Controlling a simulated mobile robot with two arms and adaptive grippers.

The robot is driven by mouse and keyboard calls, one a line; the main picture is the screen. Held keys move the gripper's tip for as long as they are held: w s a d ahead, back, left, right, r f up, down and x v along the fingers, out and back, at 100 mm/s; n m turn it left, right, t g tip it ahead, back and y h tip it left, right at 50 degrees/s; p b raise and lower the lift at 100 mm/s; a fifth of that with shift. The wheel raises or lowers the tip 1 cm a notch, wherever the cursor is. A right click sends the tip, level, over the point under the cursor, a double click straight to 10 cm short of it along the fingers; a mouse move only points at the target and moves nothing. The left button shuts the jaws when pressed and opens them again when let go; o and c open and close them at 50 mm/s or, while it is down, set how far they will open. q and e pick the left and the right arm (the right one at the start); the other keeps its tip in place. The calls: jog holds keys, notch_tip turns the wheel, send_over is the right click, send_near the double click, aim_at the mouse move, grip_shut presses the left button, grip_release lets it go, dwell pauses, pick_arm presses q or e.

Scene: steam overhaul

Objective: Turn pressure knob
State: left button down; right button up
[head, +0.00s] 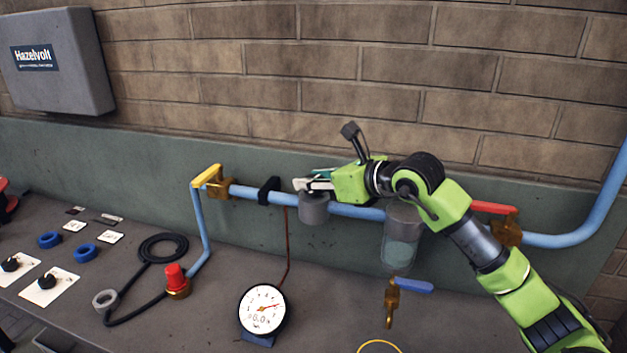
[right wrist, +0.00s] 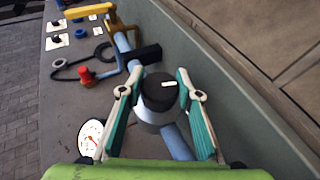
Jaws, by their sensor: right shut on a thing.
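The pressure knob (right wrist: 158,92) is black with a white mark on top. It sits on a round grey regulator body (head: 314,208) mounted on the blue pipe. My right gripper (head: 308,184) reaches over the regulator from the right. In the right wrist view, the teal-padded fingers of my right gripper (right wrist: 160,78) stand on both sides of the knob, shut on it. In the head view, the fingers hide the knob. My left gripper is not in view.
A pressure gauge (head: 262,309) stands on the bench below the pipe. A yellow-handled valve (head: 209,178) is left of the regulator. A red-handled valve (head: 494,208) and a clear bowl (head: 399,250) are to the right. A red-capped fitting (head: 175,278) stands at front left.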

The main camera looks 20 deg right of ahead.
jog(key=o, duration=1.1)
jog(key=shift+o, duration=0.2)
jog(key=shift+d, duration=0.1)
jog(key=v, duration=1.2)
jog(key=shift+r, duration=0.1)
